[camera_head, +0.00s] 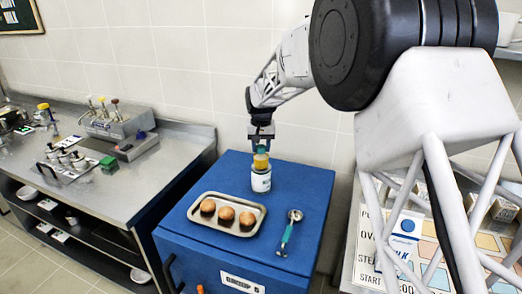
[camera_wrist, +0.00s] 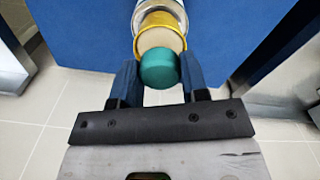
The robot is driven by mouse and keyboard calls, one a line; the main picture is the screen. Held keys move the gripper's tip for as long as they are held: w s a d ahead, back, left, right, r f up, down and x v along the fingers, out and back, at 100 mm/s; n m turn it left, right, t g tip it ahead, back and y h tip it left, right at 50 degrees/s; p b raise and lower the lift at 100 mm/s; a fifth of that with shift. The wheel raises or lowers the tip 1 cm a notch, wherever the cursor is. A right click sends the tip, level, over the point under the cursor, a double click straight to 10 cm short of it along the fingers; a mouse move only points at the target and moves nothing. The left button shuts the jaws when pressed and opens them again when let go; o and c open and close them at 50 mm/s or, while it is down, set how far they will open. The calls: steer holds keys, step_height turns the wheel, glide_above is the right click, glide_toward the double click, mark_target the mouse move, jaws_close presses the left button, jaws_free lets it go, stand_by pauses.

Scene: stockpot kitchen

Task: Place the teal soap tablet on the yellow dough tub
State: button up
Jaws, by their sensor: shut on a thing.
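The teal soap tablet (camera_wrist: 159,70) is a rounded green-blue piece between the fingers of my gripper (camera_wrist: 159,76) in the wrist view. It also shows in the head view (camera_head: 262,149), just under my gripper (camera_head: 262,140). My gripper is shut on it. The yellow dough tub (camera_head: 261,162) is directly below, on top of a white labelled jar (camera_head: 261,181). In the wrist view the tub's yellow rim (camera_wrist: 158,19) and pale top show just beyond the tablet, which overlaps the pale top. I cannot tell whether tablet and tub touch.
The jar stands on a blue cabinet (camera_head: 300,185). A metal tray (camera_head: 226,230) with three muffins and a scoop with a teal handle (camera_head: 288,232) lie in front. A steel counter (camera_head: 120,190) with several items is at left. Free blue surface lies around the jar.

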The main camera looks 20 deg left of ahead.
mark_target(261, 146)
steer(key=shift+f, duration=0.7)
steer(key=shift+f, duration=0.1)
steer(key=o, duration=0.9)
step_height(261, 146, up, 12)
steer(key=shift+r, duration=0.1)
stand_by(0.9)
